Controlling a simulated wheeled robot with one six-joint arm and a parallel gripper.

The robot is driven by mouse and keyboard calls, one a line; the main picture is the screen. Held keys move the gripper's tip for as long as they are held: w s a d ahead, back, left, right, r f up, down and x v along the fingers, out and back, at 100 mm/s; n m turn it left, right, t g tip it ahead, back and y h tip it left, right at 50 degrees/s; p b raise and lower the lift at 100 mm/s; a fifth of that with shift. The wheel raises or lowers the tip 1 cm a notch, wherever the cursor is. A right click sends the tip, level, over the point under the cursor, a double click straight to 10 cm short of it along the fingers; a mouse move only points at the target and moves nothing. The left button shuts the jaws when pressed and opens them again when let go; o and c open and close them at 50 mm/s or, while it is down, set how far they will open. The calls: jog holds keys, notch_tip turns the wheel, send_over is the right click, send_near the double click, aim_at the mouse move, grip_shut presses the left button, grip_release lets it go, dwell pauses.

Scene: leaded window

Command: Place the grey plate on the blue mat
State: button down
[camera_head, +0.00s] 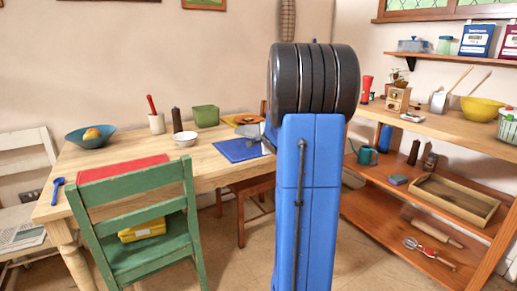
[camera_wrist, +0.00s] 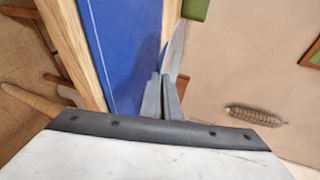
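The blue mat (camera_head: 240,149) lies flat on the wooden table, near its right end, and fills much of the left half of the wrist view (camera_wrist: 125,50). My gripper (camera_wrist: 165,98) is closed on the rim of the grey plate (camera_wrist: 175,52), which shows there as a thin, steeply foreshortened pale shape beside the mat. In the head view my blue arm hides most of the gripper, just right of the mat. I cannot tell how high the plate is above the table.
A white bowl (camera_head: 185,139) is left of the mat. A green chair (camera_head: 140,230) stands at the table's front. Wooden shelves (camera_head: 450,125) are on the right.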

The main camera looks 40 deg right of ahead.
aim_at(260, 153)
jog(key=shift+f, duration=2.5)
jog(key=shift+f, duration=0.15)
jog(key=c, duration=2.3)
grip_release()
jog(key=shift+s+a+r, duration=0.3)
jog(key=shift+s+r, duration=0.05)
jog(key=shift+s, duration=0.1)
jog(key=v, duration=1.1)
jog(key=shift+f, duration=0.15)
